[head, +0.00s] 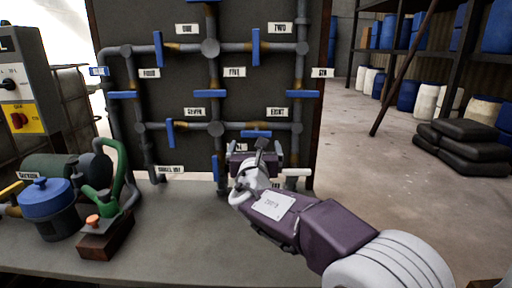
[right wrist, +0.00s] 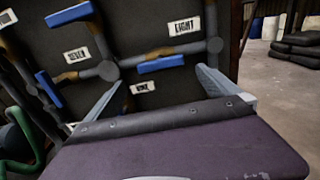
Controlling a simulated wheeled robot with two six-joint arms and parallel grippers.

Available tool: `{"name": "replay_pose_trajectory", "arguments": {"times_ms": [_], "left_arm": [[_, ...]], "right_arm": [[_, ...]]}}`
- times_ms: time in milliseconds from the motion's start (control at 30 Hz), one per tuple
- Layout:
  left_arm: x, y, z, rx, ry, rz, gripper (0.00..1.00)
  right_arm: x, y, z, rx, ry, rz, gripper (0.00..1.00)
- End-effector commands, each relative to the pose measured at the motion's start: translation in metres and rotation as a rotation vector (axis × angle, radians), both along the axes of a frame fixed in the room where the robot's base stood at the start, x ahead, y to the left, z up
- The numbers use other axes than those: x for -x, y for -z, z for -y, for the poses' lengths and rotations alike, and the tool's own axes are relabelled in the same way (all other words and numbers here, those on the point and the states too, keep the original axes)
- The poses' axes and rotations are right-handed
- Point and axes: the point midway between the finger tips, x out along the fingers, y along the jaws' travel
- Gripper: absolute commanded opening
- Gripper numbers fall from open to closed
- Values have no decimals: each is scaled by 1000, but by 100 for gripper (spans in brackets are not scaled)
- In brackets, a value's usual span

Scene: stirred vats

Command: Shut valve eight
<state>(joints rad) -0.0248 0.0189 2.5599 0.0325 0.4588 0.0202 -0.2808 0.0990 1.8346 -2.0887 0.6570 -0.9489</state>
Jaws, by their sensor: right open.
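The label EIGHT (head: 278,112) is on the dark pipe board, and it also shows in the right wrist view (right wrist: 184,26). Just below it, the blue handle of valve eight (head: 256,133) lies level, along its horizontal pipe. The handle also shows in the right wrist view (right wrist: 160,64). My right gripper (head: 256,147) is open and empty just below the handle. In the right wrist view its two fingers (right wrist: 160,78) stand apart, one to each side below the handle; I cannot tell whether they touch it. My left gripper is not in view.
Nearby are the valve seven handle (head: 170,133), a lower upright blue handle (head: 215,168) and a level handle at the right pipe (head: 303,94). A blue-lidded pot (head: 45,200) and a green clamp-like tool (head: 120,190) stand on the bench at left. The bench front is clear.

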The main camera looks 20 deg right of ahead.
Motion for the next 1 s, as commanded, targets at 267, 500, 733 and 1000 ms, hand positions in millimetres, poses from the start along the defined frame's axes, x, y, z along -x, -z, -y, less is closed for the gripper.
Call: {"name": "replay_pose_trajectory", "arguments": {"times_ms": [267,500,733,1000], "left_arm": [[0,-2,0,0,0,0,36],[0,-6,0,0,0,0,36],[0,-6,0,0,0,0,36],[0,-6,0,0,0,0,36]], "right_arm": [[-49,0,16,1,4,-1,100],[-82,-1,24,-1,2,-2,100],[-86,0,26,-1,2,-2,100],[-85,0,25,-2,2,-2,50]]}}
